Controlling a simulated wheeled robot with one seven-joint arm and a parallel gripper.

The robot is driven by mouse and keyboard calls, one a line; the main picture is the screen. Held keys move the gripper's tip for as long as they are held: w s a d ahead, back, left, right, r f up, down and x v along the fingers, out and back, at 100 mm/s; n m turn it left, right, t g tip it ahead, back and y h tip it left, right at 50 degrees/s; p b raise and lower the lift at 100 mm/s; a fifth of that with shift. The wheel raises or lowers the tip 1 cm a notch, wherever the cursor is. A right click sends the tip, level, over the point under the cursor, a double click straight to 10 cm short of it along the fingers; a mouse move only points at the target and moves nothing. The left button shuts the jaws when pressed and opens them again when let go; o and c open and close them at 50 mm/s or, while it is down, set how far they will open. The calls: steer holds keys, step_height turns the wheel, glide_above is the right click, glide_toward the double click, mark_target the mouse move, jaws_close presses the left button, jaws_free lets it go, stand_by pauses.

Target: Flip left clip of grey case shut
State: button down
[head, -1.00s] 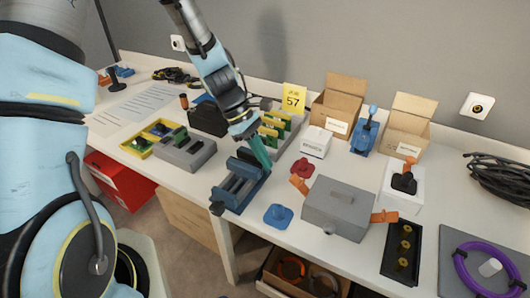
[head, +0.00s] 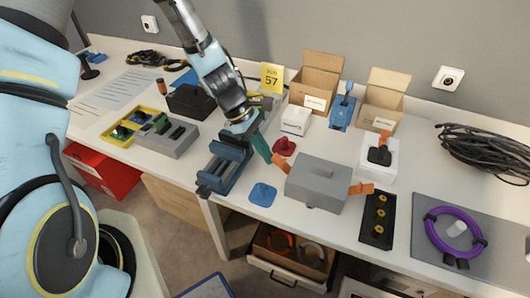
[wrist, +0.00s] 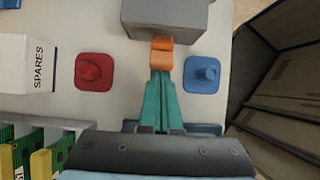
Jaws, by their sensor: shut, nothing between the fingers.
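A second orange clip (head: 361,188) sticks out on the right side. My gripper (head: 268,158) has teal fingers, shut and empty. In the wrist view the fingertips (wrist: 161,74) are at the outer end of the left clip; I cannot tell if they touch it.
A red knobbed plate (wrist: 94,72) and a blue one (wrist: 203,74) lie on either side of the clip. A blue vise-like fixture (head: 226,168) stands left of the case. A white box (head: 296,120) is behind. A black tray (head: 378,220) lies right of the case.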

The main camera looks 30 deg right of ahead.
mark_target(277, 157)
steer(key=shift+s+d+r+p, duration=0.2)
steer(key=shift+r+p, duration=0.1)
steer(key=shift+r, duration=0.15)
stand_by(0.5)
steer(key=shift+s+d+r+p, duration=0.25)
steer(key=shift+s+r+p, duration=0.2)
steer(key=shift+r, duration=0.2)
steer(key=shift+s+d+r+p, duration=0.3)
steer(key=shift+s+d+r, duration=0.1)
steer(key=shift+s, duration=0.25)
steer(key=shift+r, duration=0.1)
steer(key=shift+r+p, duration=0.75)
steer(key=shift+w, duration=0.1)
